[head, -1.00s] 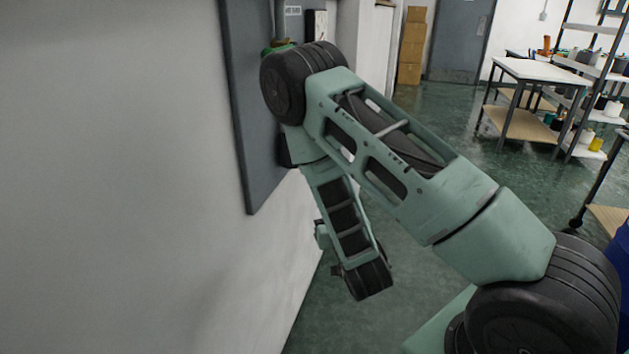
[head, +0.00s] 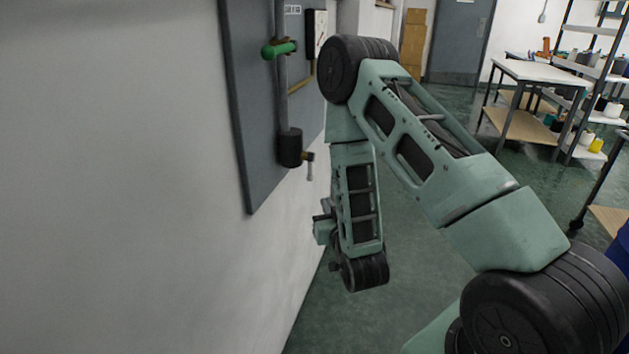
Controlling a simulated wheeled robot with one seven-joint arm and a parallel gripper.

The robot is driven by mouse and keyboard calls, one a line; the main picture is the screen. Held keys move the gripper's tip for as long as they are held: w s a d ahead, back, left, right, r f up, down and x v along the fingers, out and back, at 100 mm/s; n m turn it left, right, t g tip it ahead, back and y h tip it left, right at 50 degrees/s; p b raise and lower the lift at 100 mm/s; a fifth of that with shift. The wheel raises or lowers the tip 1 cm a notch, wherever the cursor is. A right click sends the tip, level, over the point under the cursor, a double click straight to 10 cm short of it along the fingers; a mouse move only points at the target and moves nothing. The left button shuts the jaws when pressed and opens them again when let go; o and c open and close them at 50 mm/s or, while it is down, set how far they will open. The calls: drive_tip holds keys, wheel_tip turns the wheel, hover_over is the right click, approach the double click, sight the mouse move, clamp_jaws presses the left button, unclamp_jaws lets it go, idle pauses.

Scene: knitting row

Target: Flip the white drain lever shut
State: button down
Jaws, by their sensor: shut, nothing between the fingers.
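The white drain lever (head: 310,171) is small and pale and hangs downward from a brass-coloured fitting (head: 308,157). The fitting sits at the right side of a black cylinder (head: 290,148) at the lower end of a vertical pipe on the grey wall panel. My gripper (head: 324,228) shows only in part, at the left edge of my folded forearm. It is shut and empty, below and slightly right of the lever in the picture, and apart from it. Its fingertips are not clearly visible.
A green-handled valve (head: 281,49) sits higher on the same pipe (head: 282,95). The grey panel (head: 250,120) stands out from the white wall. A dark box with a pale face (head: 318,34) is beside the pipe. Green floor (head: 415,240) is open beyond my arm; a worktable (head: 540,73) stands far right.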

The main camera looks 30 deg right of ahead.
sight(311, 173)
drive_tip(key=b+x, duration=0.3)
drive_tip(key=b, duration=0.6)
drive_tip(key=shift+w+d, duration=0.15)
drive_tip(key=shift+b, duration=0.5)
drive_tip(key=x, duration=0.3)
drive_tip(key=p+x, duration=0.1)
drive_tip(key=x, duration=0.2)
drive_tip(key=p+x, duration=0.1)
drive_tip(key=x, duration=0.2)
drive_tip(key=shift+r, duration=0.4)
drive_tip(key=shift+w+f, duration=0.1)
